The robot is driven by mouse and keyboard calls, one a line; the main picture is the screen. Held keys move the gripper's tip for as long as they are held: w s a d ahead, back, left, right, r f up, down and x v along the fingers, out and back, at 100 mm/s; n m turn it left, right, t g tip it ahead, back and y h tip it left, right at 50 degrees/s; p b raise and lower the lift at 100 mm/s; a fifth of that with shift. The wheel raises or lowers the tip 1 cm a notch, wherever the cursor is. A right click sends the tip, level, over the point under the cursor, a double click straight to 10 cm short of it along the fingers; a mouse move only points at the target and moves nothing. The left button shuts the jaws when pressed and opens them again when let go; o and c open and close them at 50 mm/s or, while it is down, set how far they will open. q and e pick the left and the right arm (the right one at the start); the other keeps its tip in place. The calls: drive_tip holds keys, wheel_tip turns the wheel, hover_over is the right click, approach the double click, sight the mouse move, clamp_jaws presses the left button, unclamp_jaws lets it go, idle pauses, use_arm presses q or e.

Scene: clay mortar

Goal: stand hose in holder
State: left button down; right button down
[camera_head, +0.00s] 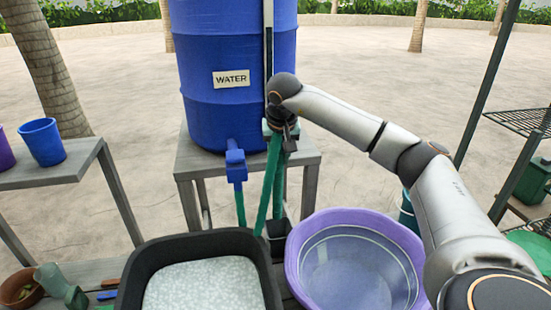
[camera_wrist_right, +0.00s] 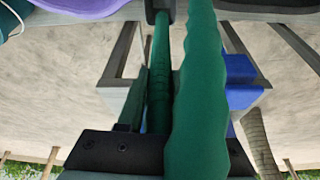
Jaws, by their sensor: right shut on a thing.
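The green hose (camera_head: 268,185) hangs in front of the blue water barrel. My right gripper (camera_head: 281,128) is shut on its upper part. Below the gripper, two green lengths run down close together. In the right wrist view, a thick wavy green length (camera_wrist_right: 200,90) passes beside a narrower green length (camera_wrist_right: 160,75). The small black holder (camera_head: 278,228) stands low between the two tubs and also shows in the right wrist view (camera_wrist_right: 160,12). The narrower length reaches the holder's mouth; I cannot tell how deep it sits. My left gripper is not in view.
The barrel (camera_head: 215,100) stands on a grey stand (camera_head: 187,165), with a blue tap (camera_head: 236,167) low on its front. A black tray (camera_head: 150,255) of pale material and a purple tub (camera_head: 293,250) flank the holder closely. A shelf with a blue bucket (camera_head: 42,142) is at left.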

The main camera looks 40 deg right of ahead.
drive_tip(key=b, duration=0.5)
hover_over(281, 200)
wheel_tip(281, 200, down, 5)
drive_tip(key=shift+s+a+r, duration=0.1)
wheel_tip(281, 200, down, 8)
drive_tip(key=b, duration=0.3)
drive_tip(key=shift+r, duration=0.2)
drive_tip(key=shift+f+b, duration=0.55)
drive_tip(key=shift+f, duration=0.45)
unclamp_jaws()
